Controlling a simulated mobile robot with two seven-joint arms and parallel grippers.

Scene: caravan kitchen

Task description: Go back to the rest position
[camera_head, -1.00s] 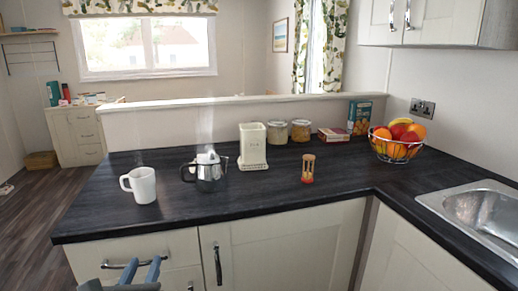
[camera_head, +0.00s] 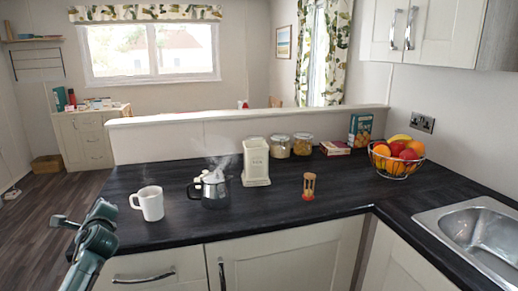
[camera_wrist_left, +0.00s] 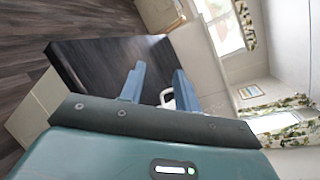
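My left arm comes in at the lower left of the head view, with its teal wrist at the left front corner of the counter; its fingers cannot be made out clearly there. In the left wrist view my left gripper (camera_wrist_left: 159,78) has its two blue fingers apart with nothing held between them. It is tilted, and the counter and floor lie beyond it. My right gripper is in neither view.
A white mug (camera_head: 149,203) stands nearest my left arm on the dark counter (camera_head: 262,213). A steaming metal pot (camera_head: 214,190), a cream canister (camera_head: 256,162), an hourglass-like item (camera_head: 309,187) and a fruit basket (camera_head: 396,156) stand farther right. Open floor (camera_head: 50,205) lies left.

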